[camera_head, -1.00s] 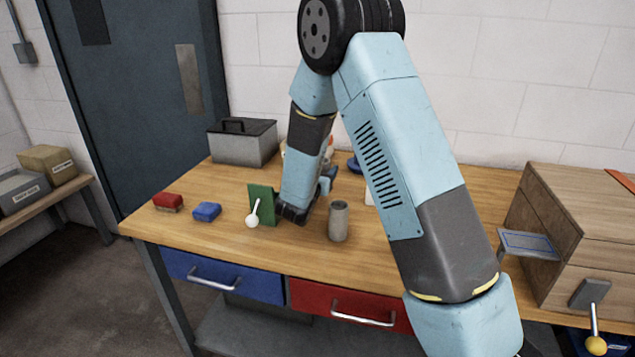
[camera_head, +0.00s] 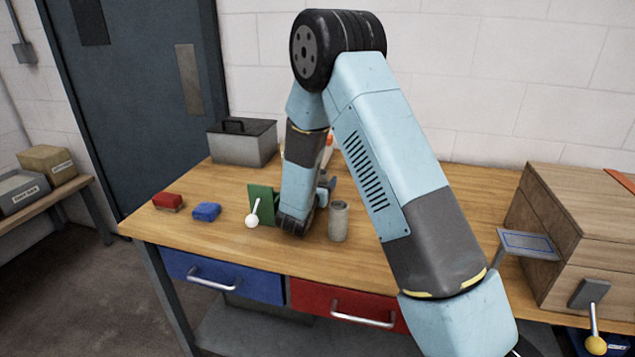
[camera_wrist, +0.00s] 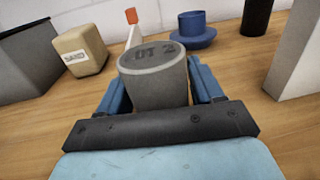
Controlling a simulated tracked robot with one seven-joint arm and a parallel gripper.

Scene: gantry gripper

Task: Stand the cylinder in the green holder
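In the wrist view a grey cylinder (camera_wrist: 157,85) with dark lettering on its top stands between the two blue fingers of my gripper (camera_wrist: 160,88). The fingers lie close along both sides; I cannot tell whether they press on it. In the head view my gripper (camera_head: 322,190) is low over the bench, mostly hidden behind my forearm. A grey can-like cylinder (camera_head: 338,222) stands upright on the bench just right of my wrist. A green upright plate (camera_head: 262,203) stands left of my wrist, behind a white-knobbed lever (camera_head: 252,220). I cannot tell whether it belongs to the green holder.
A blue flanged piece (camera_wrist: 195,32), a box marked SAND (camera_wrist: 80,52) and a black cylinder (camera_wrist: 257,15) stand beyond my gripper. A grey toolbox (camera_head: 243,145) is at the back left. Red (camera_head: 168,202) and blue (camera_head: 206,212) blocks lie front left. A wooden cabinet (camera_head: 580,240) stands right.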

